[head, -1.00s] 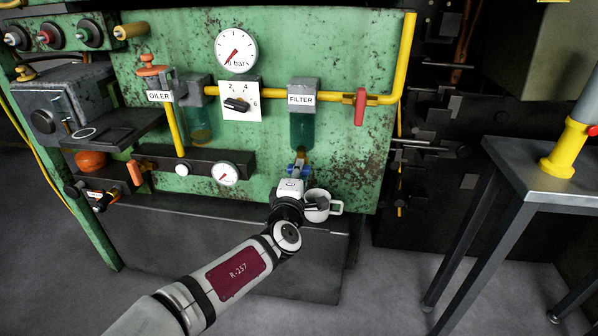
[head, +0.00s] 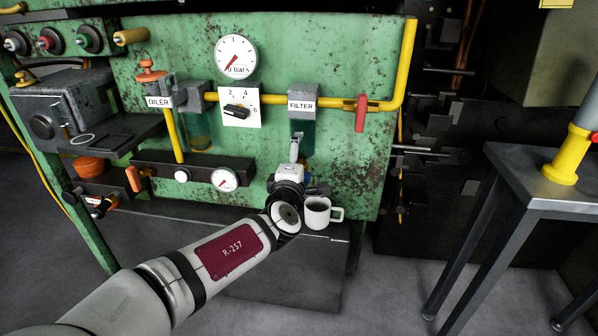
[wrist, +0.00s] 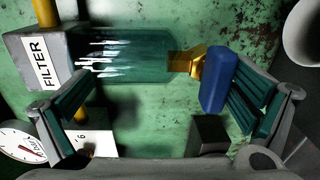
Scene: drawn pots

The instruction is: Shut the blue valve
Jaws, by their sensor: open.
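The blue valve handle (wrist: 219,82) sits at the end of a brass fitting (wrist: 187,65) below the clear teal filter bowl (wrist: 125,57). In the wrist view the handle lies crosswise to the bowl's length. My gripper (wrist: 165,95) is open, facing the panel, with one finger on each side of the view. The handle is between the fingers, close beside the right finger; I cannot tell whether they touch. The left finger is near the FILTER block (wrist: 38,62).
A white mug (head: 318,212) stands on the dark ledge just right of my wrist. A yellow pipe (head: 335,102) with a red lever (head: 360,113) runs above. A small gauge (head: 225,179) and a numbered dial (head: 237,109) are to the left. A metal table (head: 530,185) stands right.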

